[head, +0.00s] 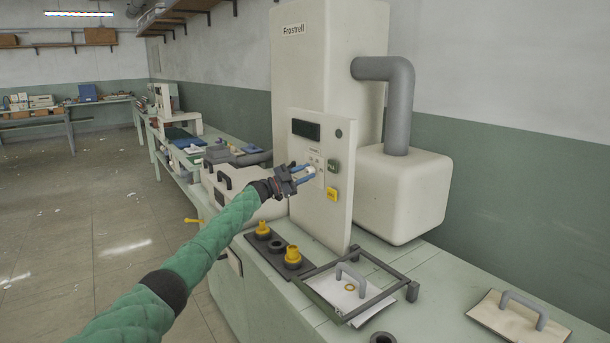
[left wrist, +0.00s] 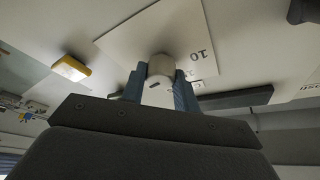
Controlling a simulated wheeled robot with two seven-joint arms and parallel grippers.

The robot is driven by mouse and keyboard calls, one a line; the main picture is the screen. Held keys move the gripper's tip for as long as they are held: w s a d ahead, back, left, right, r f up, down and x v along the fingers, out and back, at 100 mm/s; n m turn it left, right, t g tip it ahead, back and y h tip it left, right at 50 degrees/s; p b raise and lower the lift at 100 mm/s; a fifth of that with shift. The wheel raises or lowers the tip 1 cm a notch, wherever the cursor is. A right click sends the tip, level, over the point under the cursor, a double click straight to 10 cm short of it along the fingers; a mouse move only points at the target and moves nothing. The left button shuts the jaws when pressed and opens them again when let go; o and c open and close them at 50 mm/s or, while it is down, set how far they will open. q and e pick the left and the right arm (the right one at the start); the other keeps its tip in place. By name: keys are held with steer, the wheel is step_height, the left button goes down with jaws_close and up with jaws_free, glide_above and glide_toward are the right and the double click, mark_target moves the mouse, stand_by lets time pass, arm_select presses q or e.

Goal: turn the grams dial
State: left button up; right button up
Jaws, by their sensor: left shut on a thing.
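The grams dial (head: 311,169) is a small pale knob on the front panel of the white machine, beside a green button. In the left wrist view the dial (left wrist: 160,68) stands out from a pale square plate (left wrist: 190,35) marked "10". My left gripper (head: 303,174) reaches the panel from the left, its blue fingers shut on the dial, one on each side. The fingers hide part of the dial, and its pointer setting cannot be told. My right gripper is not in view.
The panel (head: 320,205) also has a dark display (head: 306,130), a green button (head: 333,166) and a yellow button (head: 331,194). Below stand yellow-topped fittings (head: 293,257) and a metal frame (head: 345,314). A handled plate (head: 515,318) lies at right.

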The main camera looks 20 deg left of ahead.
arm_select(q)
steer(key=o, duration=1)
steer(key=shift+c, duration=0.2)
steer(key=b+v, duration=0.1)
steer(key=v, duration=0.6)
steer(key=shift+s+a+f+b, duration=0.15)
steer(key=shift+s+a+b, duration=0.1)
steer(key=shift+a+b, duration=0.05)
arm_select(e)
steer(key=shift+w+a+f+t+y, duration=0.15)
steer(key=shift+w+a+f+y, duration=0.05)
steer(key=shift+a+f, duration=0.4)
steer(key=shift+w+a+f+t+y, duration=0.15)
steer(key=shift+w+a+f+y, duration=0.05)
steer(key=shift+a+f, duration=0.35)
